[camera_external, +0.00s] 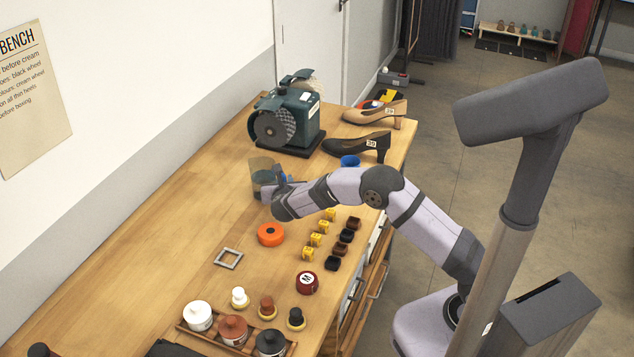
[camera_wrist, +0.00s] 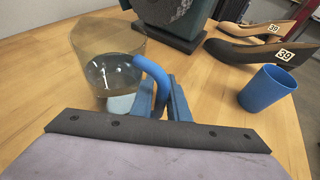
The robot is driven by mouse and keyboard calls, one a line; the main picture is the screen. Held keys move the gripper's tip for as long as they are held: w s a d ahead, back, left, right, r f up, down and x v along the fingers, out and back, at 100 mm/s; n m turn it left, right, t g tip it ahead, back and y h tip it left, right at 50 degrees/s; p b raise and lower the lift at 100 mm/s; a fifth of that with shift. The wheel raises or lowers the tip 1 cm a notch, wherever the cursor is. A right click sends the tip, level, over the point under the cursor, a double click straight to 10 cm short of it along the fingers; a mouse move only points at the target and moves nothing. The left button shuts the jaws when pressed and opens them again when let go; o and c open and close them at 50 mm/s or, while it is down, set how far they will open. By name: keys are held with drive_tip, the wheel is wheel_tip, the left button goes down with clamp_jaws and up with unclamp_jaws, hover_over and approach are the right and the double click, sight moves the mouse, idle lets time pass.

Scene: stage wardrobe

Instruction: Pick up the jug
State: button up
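The jug (camera_wrist: 112,78) is clear with a smoky tint and has a curved blue handle. It holds some clear liquid and has a pale mark on its side. In the external view, the jug (camera_external: 264,176) stands at the middle of the bench, partly hidden by my wrist. My gripper (camera_wrist: 163,98) is at the handle, with its blue fingers close on both sides of it and no clear gap showing. The lower part of the handle is hidden between the fingers. In the external view, my gripper (camera_external: 277,190) reaches the jug from the right.
A green grinder (camera_external: 293,115) stands behind the jug. A blue cup (camera_wrist: 267,88) and heeled shoes (camera_external: 357,144) stand to its right. The bench left of the jug is clear.

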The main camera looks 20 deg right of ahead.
clamp_jaws()
drive_tip(key=shift+r, duration=0.1)
drive_tip(key=shift+r, duration=0.2)
wheel_tip(320, 180, up, 9)
drive_tip(key=shift+r+b, duration=0.15)
drive_tip(key=shift+b, duration=0.25)
idle(0.9)
drive_tip(key=shift+r, duration=0.1)
